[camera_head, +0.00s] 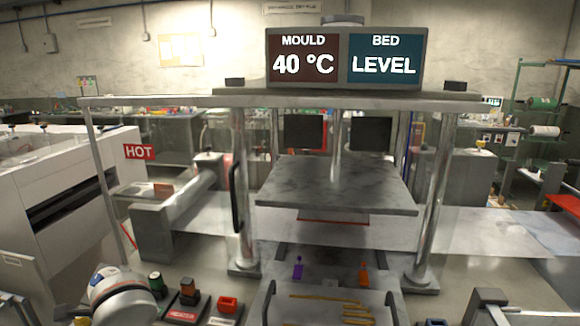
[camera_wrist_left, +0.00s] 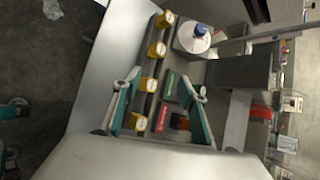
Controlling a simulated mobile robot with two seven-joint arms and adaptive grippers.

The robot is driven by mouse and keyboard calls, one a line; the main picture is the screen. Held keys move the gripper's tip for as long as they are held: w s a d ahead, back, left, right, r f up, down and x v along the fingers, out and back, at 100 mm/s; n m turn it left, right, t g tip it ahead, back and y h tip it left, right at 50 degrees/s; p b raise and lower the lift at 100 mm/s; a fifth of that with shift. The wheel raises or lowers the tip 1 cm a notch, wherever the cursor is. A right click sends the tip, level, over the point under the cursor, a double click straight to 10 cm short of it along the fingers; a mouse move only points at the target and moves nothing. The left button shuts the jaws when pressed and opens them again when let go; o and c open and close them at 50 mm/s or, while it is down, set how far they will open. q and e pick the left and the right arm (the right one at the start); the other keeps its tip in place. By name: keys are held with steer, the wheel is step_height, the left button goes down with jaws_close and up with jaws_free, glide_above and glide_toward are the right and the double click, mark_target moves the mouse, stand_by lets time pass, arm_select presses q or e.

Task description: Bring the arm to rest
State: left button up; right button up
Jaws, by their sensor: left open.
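My left gripper (camera_wrist_left: 163,82) shows in the left wrist view with its two teal-and-grey fingers spread wide apart. Nothing is between the fingertips that I can see as held. The fingers appear over a bench with a dark strip of yellow blocks (camera_wrist_left: 156,50) and small green and red labelled items (camera_wrist_left: 168,85). How far above them the fingers are, I cannot tell. The left gripper's fingers cannot be made out in the head view. My right gripper is not seen in either view.
A press with a flat grey plate (camera_head: 337,186) stands ahead between metal posts (camera_head: 433,200). Its sign (camera_head: 345,58) reads mould 40 °C, bed level. An orange-red box (camera_head: 228,304) sits at the front left.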

arm_select(q)
steer(key=s+f+n, duration=0.1)
steer(key=f, duration=0.1)
steer(key=s+d+f+n, duration=0.1)
steer(key=s+f, duration=0.1)
steer(key=f, duration=0.1)
steer(key=s+f+n+h, duration=0.1)
steer(key=s+f, duration=0.1)
steer(key=f, duration=0.1)
steer(key=shift+s+d+f, duration=0.15)
steer(key=shift+s, duration=0.05)
steer(key=s+d+f+n+t+h, duration=0.1)
steer(key=s+f+n, duration=0.2)
steer(key=s, duration=0.2)
steer(key=s+d+f+n+t, duration=0.1)
steer(key=s+f+n, duration=0.2)
steer(key=s, duration=0.3)
steer(key=w+d+f+n+t+h, duration=0.1)
steer(key=d+f+h, duration=0.6)
steer(key=d+f, duration=0.7)
step_height(320, 180, down, 3)
steer(key=shift+w+d+r+n+t, duration=0.15)
steer(key=shift+d+r+n+t, duration=0.05)
steer(key=shift+n+t, duration=0.75)
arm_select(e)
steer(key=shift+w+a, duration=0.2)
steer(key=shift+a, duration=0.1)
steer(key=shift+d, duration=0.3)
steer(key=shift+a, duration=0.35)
